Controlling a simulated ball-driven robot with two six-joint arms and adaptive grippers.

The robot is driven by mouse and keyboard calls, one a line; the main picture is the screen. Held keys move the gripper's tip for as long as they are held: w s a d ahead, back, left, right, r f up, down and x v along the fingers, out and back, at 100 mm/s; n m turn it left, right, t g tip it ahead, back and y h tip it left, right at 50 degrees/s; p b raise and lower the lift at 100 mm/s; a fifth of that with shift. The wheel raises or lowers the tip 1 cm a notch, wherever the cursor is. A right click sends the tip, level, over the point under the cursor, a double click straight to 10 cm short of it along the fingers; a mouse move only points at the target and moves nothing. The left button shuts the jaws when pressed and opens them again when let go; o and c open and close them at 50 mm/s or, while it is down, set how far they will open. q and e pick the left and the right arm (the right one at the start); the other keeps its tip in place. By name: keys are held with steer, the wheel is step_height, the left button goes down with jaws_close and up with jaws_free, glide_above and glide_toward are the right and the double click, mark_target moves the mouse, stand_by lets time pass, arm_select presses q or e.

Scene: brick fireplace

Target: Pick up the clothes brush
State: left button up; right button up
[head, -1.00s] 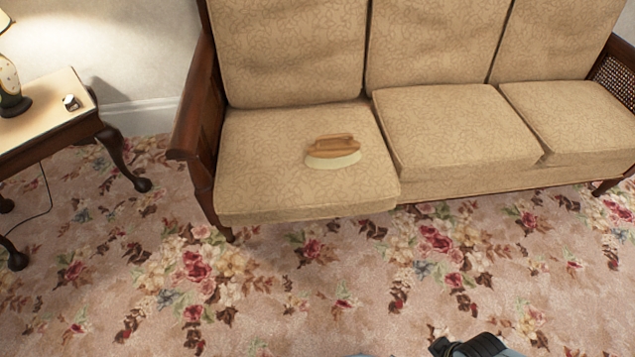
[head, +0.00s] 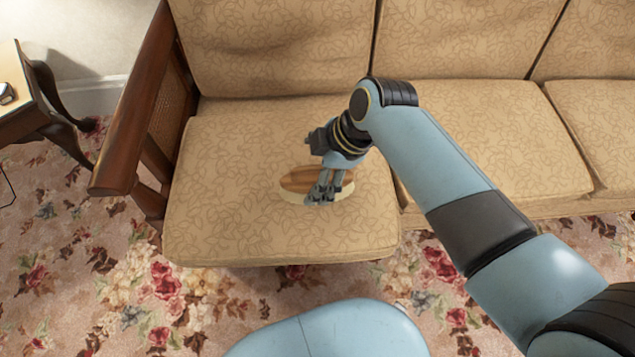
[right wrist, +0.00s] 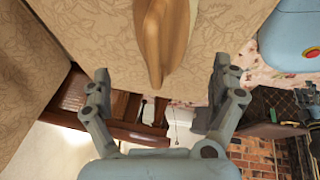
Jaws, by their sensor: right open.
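The clothes brush (head: 302,180) lies on the left seat cushion of the sofa, wooden back up, with pale bristles below. My right gripper (head: 322,200) is over the brush in the head view and hides its right part. In the right wrist view the brush (right wrist: 165,35) is at the top middle, a little beyond the two fingertips and in line with the gap between them. The right gripper (right wrist: 160,85) is open with nothing between its fingers. I cannot tell whether a finger touches the brush. My left gripper is not in view.
The sofa's left seat cushion (head: 225,225) has free room around the brush. A wooden armrest (head: 130,125) rises at its left. A small side table (head: 18,100) stands at the far left. Floral carpet (head: 130,310) lies in front.

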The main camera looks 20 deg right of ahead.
mark_target(310, 180)
steer(key=f+b, duration=0.1)
steer(key=f, duration=0.2)
steer(key=a+f+b, duration=0.1)
steer(key=f, duration=0.1)
steer(key=shift+w+b, duration=0.2)
steer(key=shift+b, duration=0.15)
steer(key=shift+w+f, duration=0.1)
steer(key=shift+f, duration=0.1)
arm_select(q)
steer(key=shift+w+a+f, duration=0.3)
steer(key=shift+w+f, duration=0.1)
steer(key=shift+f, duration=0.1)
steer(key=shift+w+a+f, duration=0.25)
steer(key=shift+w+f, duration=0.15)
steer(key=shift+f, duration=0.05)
arm_select(e)
steer(key=shift+r, duration=0.1)
steer(key=shift+c, duration=0.2)
steer(key=c, duration=1.4)
